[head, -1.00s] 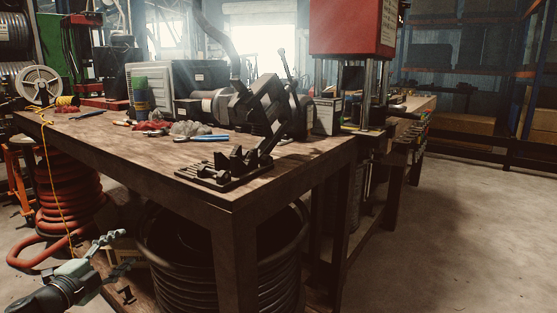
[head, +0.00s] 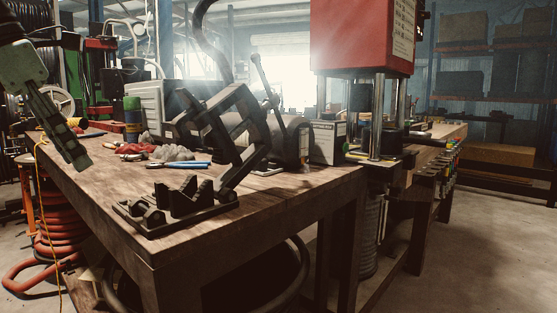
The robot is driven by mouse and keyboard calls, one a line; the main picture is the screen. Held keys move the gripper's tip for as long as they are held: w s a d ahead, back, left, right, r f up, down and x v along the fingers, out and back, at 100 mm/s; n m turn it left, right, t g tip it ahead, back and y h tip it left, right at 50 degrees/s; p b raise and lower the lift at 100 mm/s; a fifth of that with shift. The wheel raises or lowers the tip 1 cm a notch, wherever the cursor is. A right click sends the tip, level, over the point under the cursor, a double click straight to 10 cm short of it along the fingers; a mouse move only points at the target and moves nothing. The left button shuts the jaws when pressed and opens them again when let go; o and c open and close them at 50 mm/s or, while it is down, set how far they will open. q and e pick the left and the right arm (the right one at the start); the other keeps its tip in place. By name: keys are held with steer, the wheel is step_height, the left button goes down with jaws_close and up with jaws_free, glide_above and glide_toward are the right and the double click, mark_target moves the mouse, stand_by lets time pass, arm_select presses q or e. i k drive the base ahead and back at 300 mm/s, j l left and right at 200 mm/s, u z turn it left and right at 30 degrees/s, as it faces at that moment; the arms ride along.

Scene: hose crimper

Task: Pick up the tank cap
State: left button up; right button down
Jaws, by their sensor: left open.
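My left gripper (head: 62,138) is at the upper left of the head view, with its fingers pointing down and to the right. It is open, nothing shows between its fingers, and it appears in front of the left end of the wooden workbench (head: 107,222). I cannot make out a tank cap anywhere in this view. My right gripper is not in view.
A black clamp-like fixture (head: 178,208) stands near the bench's front corner, with a dark angled machine (head: 225,130) behind it. Blue-handled pliers (head: 180,164) and red and grey gloves lie beyond. A red press (head: 362,35) stands right. The right floor is clear.

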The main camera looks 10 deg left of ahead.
mark_target(263, 165)
steer(key=i+l, duration=0.4)
steer(key=i, duration=0.15)
steer(key=i+l, duration=0.45)
steer(key=i, duration=0.05)
